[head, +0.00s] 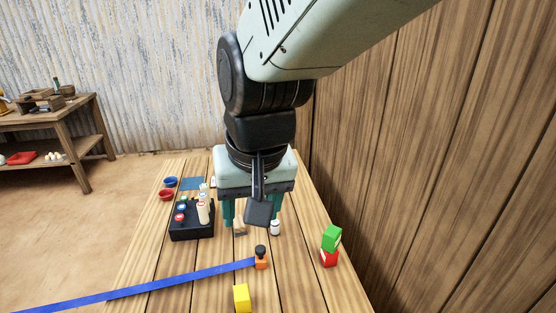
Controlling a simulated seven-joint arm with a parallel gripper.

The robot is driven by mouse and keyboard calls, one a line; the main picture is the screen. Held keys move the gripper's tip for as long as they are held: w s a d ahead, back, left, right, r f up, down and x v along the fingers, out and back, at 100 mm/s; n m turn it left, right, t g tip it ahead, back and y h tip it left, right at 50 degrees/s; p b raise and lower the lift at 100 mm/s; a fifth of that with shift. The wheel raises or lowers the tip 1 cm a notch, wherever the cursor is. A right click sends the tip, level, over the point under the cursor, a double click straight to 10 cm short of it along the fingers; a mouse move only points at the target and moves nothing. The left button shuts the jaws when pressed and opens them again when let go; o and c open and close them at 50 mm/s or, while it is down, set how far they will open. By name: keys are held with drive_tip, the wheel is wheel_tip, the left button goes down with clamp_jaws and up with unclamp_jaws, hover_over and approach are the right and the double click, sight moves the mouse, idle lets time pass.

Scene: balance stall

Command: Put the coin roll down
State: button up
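My gripper (251,222) hangs over the middle of the wooden table, pointing down. Its two teal fingers are spread wide apart, with a dark grey part of my arm in front of the gap. A small brownish-grey item (239,229) shows low between the fingers; I cannot tell whether it is the coin roll. A cream cylinder (203,213), which may be a coin roll, stands upright in the black tray (192,236) left of the gripper. A small white bottle-like thing with a dark top (275,229) stands by the right finger.
A blue strip (150,286) runs to an orange block with a black knob (261,262). A yellow block (242,297) is at the front. Blue (170,182) and red (166,195) bowls stand back left.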

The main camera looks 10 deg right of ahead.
drive_tip(key=s+d+r+m+t+h, duration=0.1)
drive_tip(key=s+d+r+t, duration=0.1)
drive_tip(key=s+d+r, duration=0.5)
drive_tip(key=shift+s+d+t, duration=0.4)
drive_tip(key=shift+s+d, duration=0.35)
drive_tip(key=shift+d, duration=0.2)
